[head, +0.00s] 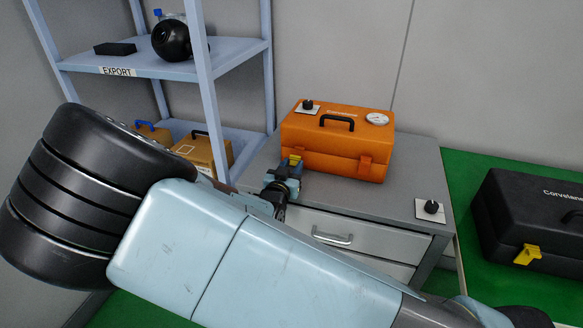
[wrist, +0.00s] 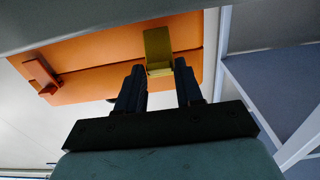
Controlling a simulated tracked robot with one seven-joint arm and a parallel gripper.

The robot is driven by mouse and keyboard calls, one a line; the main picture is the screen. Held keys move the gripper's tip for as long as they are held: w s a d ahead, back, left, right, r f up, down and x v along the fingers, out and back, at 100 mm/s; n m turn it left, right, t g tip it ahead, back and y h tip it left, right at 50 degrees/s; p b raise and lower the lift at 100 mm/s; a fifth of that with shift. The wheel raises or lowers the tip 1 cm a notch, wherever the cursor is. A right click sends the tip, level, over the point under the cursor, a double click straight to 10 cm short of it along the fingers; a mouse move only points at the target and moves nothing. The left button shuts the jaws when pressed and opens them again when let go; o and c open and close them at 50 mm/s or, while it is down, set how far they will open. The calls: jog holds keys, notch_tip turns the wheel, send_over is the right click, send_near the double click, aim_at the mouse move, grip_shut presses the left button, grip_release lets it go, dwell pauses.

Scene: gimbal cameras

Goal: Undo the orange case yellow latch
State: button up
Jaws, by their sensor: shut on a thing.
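The orange case (head: 345,158) stands upright on the grey cabinet, with a black handle and a gauge on its lid. Its yellow latch (head: 295,159) is on the front face near the left end, partly hidden by my gripper. My gripper (head: 288,172) is at the front left of the case. In the wrist view, the orange case (wrist: 110,78) looms at the top, and the yellow latch (wrist: 158,45) reaches down between my fingertips (wrist: 160,68). My gripper is shut on the latch. An orange latch (wrist: 40,74) shows farther left on the same face.
The grey cabinet (head: 385,208) has drawers with a handle below the case. A black knob on a white plate (head: 430,208) sits at its right edge. A black case (head: 520,215) with a yellow latch is at right. A blue-grey shelf (head: 230,55) stands at left.

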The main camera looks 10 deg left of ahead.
jog(key=shift+s+f+t, duration=0.15)
jog(key=shift+f+t, duration=0.35)
jog(key=shift+t, duration=0.2)
jog(key=shift+s+f+t, duration=0.15)
jog(key=shift+f+t, duration=0.3)
jog(key=shift+t, duration=0.25)
jog(key=shift+c, duration=0.3)
jog(key=shift+h, duration=0.3)
jog(key=o, duration=0.9)
jog(key=shift+o, duration=0.2)
jog(key=v, duration=1.4)
jog(key=shift+w, duration=0.1)
